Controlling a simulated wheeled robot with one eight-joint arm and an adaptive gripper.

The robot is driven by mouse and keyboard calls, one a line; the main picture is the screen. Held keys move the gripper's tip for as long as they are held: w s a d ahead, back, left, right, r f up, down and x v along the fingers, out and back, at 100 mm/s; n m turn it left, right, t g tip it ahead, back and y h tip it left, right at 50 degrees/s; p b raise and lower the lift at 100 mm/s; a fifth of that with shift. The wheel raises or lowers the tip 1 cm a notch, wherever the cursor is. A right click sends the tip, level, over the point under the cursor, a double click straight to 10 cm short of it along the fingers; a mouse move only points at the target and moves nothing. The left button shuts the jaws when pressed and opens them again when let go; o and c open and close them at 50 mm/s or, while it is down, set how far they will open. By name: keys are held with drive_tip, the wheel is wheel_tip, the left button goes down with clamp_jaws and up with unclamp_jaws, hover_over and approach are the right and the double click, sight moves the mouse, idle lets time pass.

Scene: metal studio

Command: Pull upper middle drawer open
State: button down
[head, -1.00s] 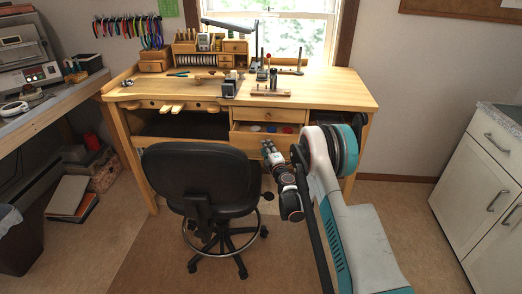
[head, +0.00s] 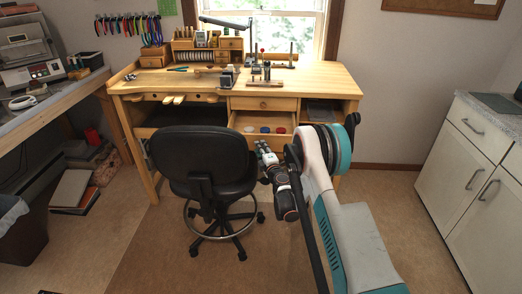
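The wooden workbench (head: 330,90) stands under the window. In the middle of its front, a shallow drawer (head: 264,104) with a round knob is shut. Directly below it, a wider drawer (head: 245,121) stands pulled out, with its inside showing. Small white, blue and red round items lie in it. My gripper (head: 262,147) is at the front of this open drawer, low and near its middle. The fingers are small and dark there, and I cannot tell whether they are closed on a handle. My arm hides the right part of the drawer front.
A black swivel chair (head: 208,163) stands close to the left of my gripper. White cabinets (head: 470,160) stand at the right. A side table (head: 60,82) with a machine is at the left. Floor (head: 385,205) is free between my arm and the cabinets.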

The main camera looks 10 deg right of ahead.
drive_tip(key=c, duration=1.3)
unclamp_jaws()
drive_tip(key=shift+s+d, duration=0.2)
drive_tip(key=shift+s, duration=1.65)
drive_tip(key=shift+s+d, duration=0.15)
drive_tip(key=shift+s, duration=1.7)
